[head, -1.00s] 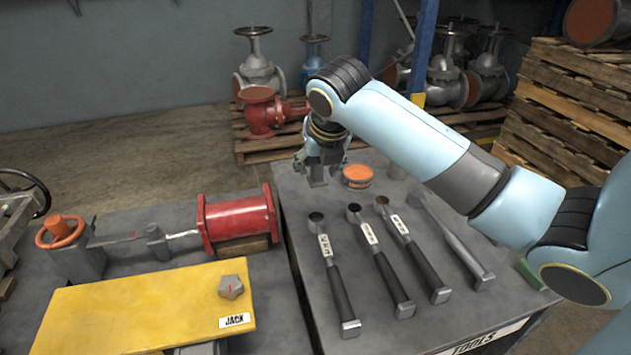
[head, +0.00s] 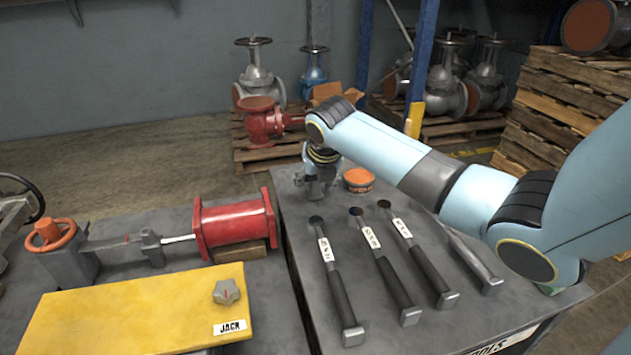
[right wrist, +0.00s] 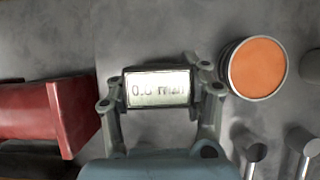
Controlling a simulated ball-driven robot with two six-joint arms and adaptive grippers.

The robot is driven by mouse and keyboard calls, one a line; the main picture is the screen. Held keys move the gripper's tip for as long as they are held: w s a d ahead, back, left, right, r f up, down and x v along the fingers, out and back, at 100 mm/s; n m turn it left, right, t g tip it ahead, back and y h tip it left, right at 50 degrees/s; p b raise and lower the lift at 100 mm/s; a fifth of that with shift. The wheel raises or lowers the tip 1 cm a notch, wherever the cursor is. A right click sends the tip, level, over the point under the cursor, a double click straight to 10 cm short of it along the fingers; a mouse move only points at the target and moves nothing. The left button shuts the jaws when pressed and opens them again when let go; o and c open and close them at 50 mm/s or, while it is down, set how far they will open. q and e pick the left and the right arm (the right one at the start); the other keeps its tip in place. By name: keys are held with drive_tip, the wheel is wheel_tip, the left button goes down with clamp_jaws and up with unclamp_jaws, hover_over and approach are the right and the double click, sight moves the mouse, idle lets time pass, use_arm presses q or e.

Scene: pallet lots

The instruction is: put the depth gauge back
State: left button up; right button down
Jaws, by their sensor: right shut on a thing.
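The depth gauge (right wrist: 158,88) shows in the right wrist view as a small box with a lit display that reads about "0.0 mm"; the digits are partly blurred. My right gripper (right wrist: 160,90) is shut on it, one finger at each side. In the head view my right gripper (head: 317,194) is low over the far left part of the grey tool table (head: 310,236), left of an orange-topped tin (head: 358,179). The gauge is hard to make out there, and I cannot tell whether it touches the table top. My left gripper is not in view.
Several labelled hammer-like tools (head: 338,285) lie in a row on the nearer part of the table. A red cylinder (head: 235,222) and a yellow plate (head: 130,310) marked JACK are on the bench to the left. The orange tin (right wrist: 257,68) is close right of the gripper.

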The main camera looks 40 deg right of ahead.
drive_tip(key=c, duration=1.1)
unclamp_jaws()
drive_tip(key=shift+f, duration=0.15)
drive_tip(key=o, duration=0.5)
drive_tip(key=shift+o, duration=0.2)
drive_tip(key=shift+s+a+r, duration=0.1)
drive_tip(key=shift+s+r, duration=0.05)
drive_tip(key=shift+r, duration=0.3)
drive_tip(key=p+v, duration=0.3)
drive_tip(key=v, duration=0.8)
drive_tip(key=shift+r, duration=0.2)
